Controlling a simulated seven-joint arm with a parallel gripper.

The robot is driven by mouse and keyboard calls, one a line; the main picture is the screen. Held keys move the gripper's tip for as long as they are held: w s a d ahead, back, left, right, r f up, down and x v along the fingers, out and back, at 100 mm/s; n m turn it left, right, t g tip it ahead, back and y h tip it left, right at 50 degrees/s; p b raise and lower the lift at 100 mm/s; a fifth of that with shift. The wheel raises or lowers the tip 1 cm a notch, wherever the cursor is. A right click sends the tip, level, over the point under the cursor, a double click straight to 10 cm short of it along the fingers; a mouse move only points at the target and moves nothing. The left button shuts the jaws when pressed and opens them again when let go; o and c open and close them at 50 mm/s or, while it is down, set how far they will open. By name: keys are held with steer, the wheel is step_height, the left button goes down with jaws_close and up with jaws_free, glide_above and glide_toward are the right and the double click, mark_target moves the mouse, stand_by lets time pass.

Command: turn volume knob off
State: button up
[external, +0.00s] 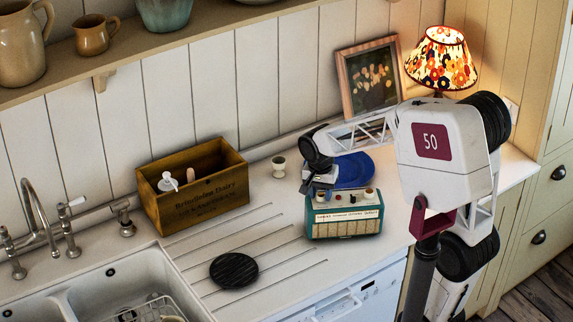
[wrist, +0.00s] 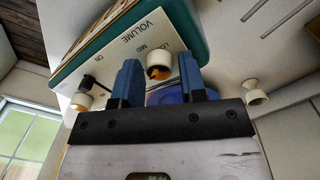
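A teal and cream radio (external: 344,222) stands on the white counter. Its top panel shows in the wrist view, with the word VOLUME and marks such as LO, MID and ON. A cream knob with an orange-brown face (wrist: 159,65) sits beside the LO and MID marks. A second cream knob (wrist: 82,101) sits to the left, near a small black switch. My gripper (wrist: 159,66) is open, its blue fingers on either side of the first knob in the picture, with small gaps; contact is not visible. In the external view my gripper (external: 321,186) is over the radio's left end.
A blue plate (external: 354,169) lies behind the radio, and a small cream cup (external: 278,164) stands to its left. A wooden box (external: 195,190), black trivet (external: 234,269) and sink are further left. A framed picture (external: 368,80) and lit lamp (external: 441,60) stand behind.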

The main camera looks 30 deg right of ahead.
steer(key=c, duration=0.6)
steer(key=shift+n, duration=0.5)
steer(key=n, duration=0.7)
steer(key=shift+s+a, duration=0.1)
steer(key=n, duration=0.4)
steer(key=shift+t, duration=0.3)
steer(key=shift+n, duration=2)
